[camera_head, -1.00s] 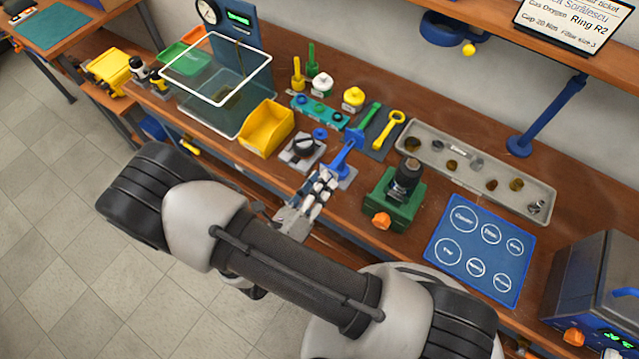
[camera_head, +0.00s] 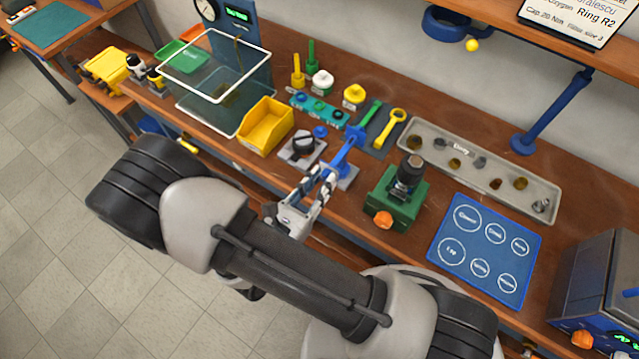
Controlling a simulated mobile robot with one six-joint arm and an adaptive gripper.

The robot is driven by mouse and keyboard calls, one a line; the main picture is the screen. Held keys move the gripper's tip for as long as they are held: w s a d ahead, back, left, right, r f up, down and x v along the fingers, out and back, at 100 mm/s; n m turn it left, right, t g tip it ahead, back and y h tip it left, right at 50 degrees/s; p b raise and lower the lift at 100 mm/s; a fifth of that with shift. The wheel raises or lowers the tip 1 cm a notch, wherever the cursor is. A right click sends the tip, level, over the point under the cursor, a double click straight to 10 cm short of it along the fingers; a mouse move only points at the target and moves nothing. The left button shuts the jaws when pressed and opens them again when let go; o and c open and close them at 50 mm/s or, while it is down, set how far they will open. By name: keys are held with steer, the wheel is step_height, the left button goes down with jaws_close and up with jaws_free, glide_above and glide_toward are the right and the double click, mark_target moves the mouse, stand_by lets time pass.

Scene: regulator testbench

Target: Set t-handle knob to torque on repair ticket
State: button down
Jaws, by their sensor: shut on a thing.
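The blue T-handle tool (camera_head: 342,156) stands tilted over a small grey plate (camera_head: 349,178) near the front of the bench. My gripper (camera_head: 328,176) comes from the front and is shut on the lower part of the blue tool. The fingers hide part of the tool, and its scale cannot be read.
A green fixture (camera_head: 396,200) with a black top and orange knob stands close right of my gripper. A yellow bin (camera_head: 265,127) is to the left. A parts tray (camera_head: 478,168) and blue mat (camera_head: 440,262) lie further right.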

steer(key=m+b, duration=0.2)
steer(key=m, duration=0.3)
steer(key=shift+f+m, duration=0.1)
steer(key=shift+m, duration=0.2)
steer(key=shift+m+b, duration=1.4)
steer(key=shift+m, duration=0.7)
steer(key=c, duration=1.4)
jaws_free()
steer(key=shift+o, duration=0.2)
steer(key=v, duration=1.2)
